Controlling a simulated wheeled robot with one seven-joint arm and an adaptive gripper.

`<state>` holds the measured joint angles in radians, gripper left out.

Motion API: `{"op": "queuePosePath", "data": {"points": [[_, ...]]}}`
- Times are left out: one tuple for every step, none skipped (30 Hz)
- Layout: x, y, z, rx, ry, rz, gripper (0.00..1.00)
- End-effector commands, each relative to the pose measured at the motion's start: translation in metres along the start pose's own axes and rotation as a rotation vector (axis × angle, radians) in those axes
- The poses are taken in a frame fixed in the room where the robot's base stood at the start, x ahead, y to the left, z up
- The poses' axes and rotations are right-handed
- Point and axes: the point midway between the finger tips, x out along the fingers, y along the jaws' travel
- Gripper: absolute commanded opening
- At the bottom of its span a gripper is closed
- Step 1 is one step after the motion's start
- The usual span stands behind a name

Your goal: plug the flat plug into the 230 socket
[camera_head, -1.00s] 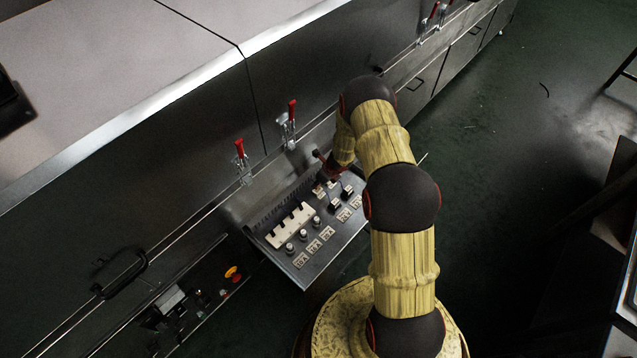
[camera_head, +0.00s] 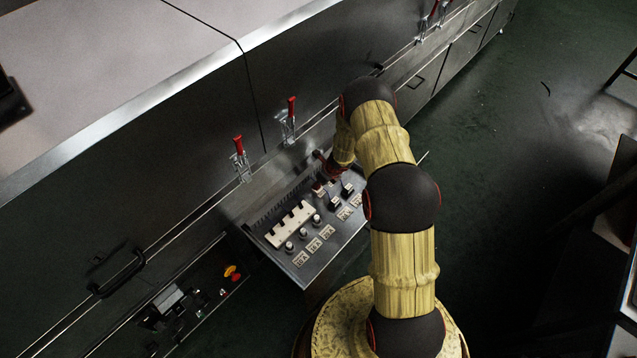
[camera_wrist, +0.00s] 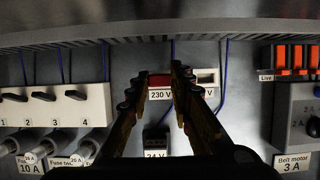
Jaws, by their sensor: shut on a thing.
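In the wrist view, my gripper (camera_wrist: 160,88) is over the panel, its two dark fingers on either side of a red block, which looks like the flat plug (camera_wrist: 160,79). The gripper is shut on it. The red block lies directly above the 230 V label (camera_wrist: 160,95), in line with the 230 socket's place; the socket face is hidden behind it. I cannot tell how deep the plug sits. In the head view, my gripper (camera_head: 328,168) is at the panel's far edge, partly covered by my arm.
A pale socket (camera_wrist: 207,78) is right of the plug. A black piece (camera_wrist: 157,138) is below, by the 24 V label. A white numbered block (camera_wrist: 58,105) and fuse holders are left; orange Live terminals (camera_wrist: 290,58) are right. Red-handled clamps (camera_head: 239,158) stand behind the panel (camera_head: 292,262).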

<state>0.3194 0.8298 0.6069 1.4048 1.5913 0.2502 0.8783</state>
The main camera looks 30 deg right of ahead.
Motion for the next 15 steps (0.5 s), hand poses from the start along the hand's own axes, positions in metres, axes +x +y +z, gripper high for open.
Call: {"op": "queuePosePath", "data": {"points": [[0.0019, -0.0001, -0.0007, 0.0, 0.0, 0.0, 0.0], [0.0025, -0.0001, -0.001, 0.0, 0.0, 0.0, 0.0], [0.0033, -0.0001, -0.0013, 0.0, 0.0, 0.0, 0.0], [0.0039, -0.0001, -0.0016, 0.0, 0.0, 0.0, 0.0], [0.0046, 0.0, -0.0018, 0.0, 0.0, 0.0, 0.0], [0.0054, 0.0, -0.0022, 0.0, 0.0, 0.0, 0.0], [0.0061, 0.0, -0.0025, 0.0, 0.0, 0.0, 0.0], [0.0067, 0.0, -0.0028, 0.0, 0.0, 0.0, 0.0], [0.0076, 0.0001, -0.0032, 0.0, 0.0, 0.0, 0.0], [0.0082, 0.0001, -0.0035, 0.0, 0.0, 0.0, 0.0], [0.0089, 0.0001, -0.0038, 0.0, 0.0, 0.0, 0.0], [0.0082, 0.0, -0.0034, 0.0, 0.0, 0.0, 0.23], [0.0079, 0.0, -0.0032, 0.0, 0.0, 0.0, 0.25], [0.0077, -0.0001, -0.0031, 0.0, 0.0, 0.0, 0.27], [0.0076, -0.0001, -0.003, 0.0, 0.0, 0.0, 0.29]]}}
